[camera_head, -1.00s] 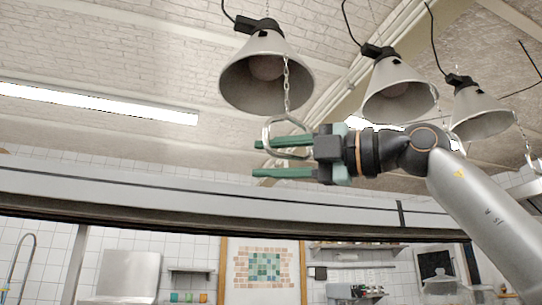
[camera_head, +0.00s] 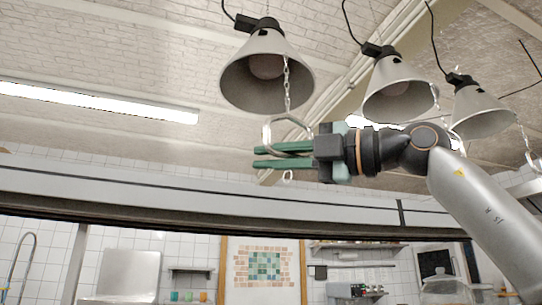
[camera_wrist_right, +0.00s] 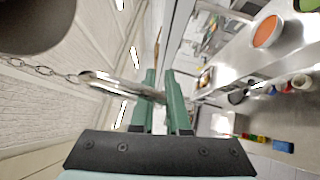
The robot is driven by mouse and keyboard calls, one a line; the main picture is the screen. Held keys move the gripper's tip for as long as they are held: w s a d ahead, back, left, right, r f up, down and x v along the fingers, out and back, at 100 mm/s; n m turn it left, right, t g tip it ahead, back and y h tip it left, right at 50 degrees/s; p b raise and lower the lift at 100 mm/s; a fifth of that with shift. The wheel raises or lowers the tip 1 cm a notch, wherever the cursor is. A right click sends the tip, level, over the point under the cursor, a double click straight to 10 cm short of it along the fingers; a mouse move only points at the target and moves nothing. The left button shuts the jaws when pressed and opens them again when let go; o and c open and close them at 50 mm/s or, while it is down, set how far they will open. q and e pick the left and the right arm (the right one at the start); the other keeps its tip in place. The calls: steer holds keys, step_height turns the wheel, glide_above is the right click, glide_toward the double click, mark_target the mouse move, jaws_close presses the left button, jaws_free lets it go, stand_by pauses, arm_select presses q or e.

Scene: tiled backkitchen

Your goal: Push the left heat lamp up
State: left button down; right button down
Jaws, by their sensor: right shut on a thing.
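The left heat lamp (camera_head: 266,72) is a grey metal shade with a bulb inside, hanging from the ceiling at the upper middle of the head view. A chain (camera_head: 286,85) hangs from it and ends in a metal ring handle (camera_head: 267,133). My right gripper (camera_head: 256,157) is below the lamp, its green fingers shut on the ring handle. In the right wrist view the handle (camera_wrist_right: 120,86) runs between the fingers (camera_wrist_right: 163,95), with the chain leading to the lamp shade (camera_wrist_right: 35,22). My left gripper is not in view.
Two more heat lamps, a middle one (camera_head: 398,92) and a right one (camera_head: 482,112), hang to the right with their own chains. A long grey beam (camera_head: 120,186) crosses below the gripper. Tiled wall and shelves lie behind.

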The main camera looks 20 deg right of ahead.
stand_by(0.7)
step_height(320, 180, up, 5)
steer(key=shift+s+d+r, duration=0.1)
steer(key=shift+d, duration=0.05)
stand_by(0.4)
steer(key=c, duration=0.9)
jaws_free()
steer(key=b+v, duration=0.3)
steer(key=v, duration=0.9)
steer(key=shift+s+d, duration=0.1)
steer(key=shift+s, duration=0.05)
